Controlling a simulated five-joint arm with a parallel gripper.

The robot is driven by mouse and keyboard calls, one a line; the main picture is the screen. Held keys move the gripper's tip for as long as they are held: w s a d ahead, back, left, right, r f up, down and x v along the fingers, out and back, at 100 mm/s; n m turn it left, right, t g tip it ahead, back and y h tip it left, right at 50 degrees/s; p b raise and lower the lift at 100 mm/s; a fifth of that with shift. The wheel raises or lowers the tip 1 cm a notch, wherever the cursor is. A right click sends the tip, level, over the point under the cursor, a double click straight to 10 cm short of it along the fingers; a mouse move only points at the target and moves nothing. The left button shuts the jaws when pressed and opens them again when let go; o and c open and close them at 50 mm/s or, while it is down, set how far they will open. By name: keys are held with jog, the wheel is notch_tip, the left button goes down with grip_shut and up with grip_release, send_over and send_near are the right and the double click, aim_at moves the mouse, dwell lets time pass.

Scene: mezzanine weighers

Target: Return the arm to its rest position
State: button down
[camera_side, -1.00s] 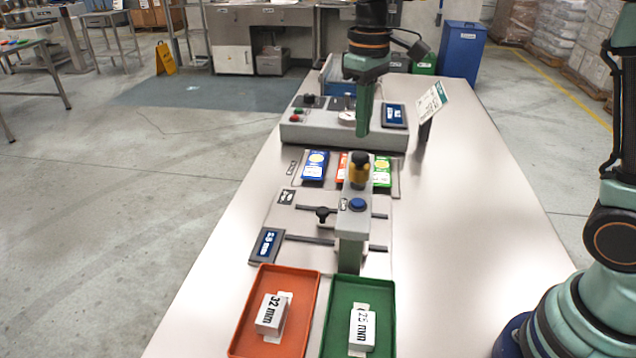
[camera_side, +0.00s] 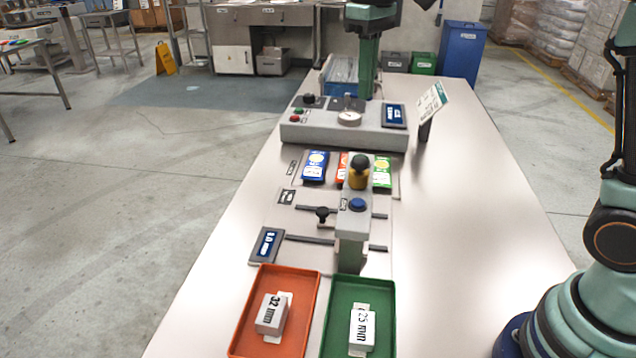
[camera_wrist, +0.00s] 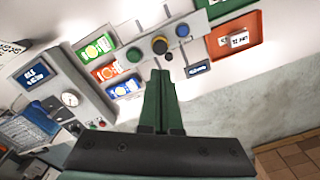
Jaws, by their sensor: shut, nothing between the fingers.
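No marked rest position shows.
Orange (camera_side: 243,335) and green (camera_side: 388,335) trays hold labelled blocks. A tilted sign (camera_side: 432,102) stands right of the console.

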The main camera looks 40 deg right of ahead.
jog(key=shift+r, duration=0.2)
jog(key=s+d+f+m+t, duration=0.1)
jog(key=s+d+f+t, duration=0.1)
jog(key=s, duration=0.5)
jog(key=s+d+f+m+t, duration=0.2)
jog(key=s+f+t, duration=0.1)
jog(key=s+f, duration=0.2)
jog(key=shift+s+d+t, duration=0.3)
jog(key=shift+s, duration=0.85)
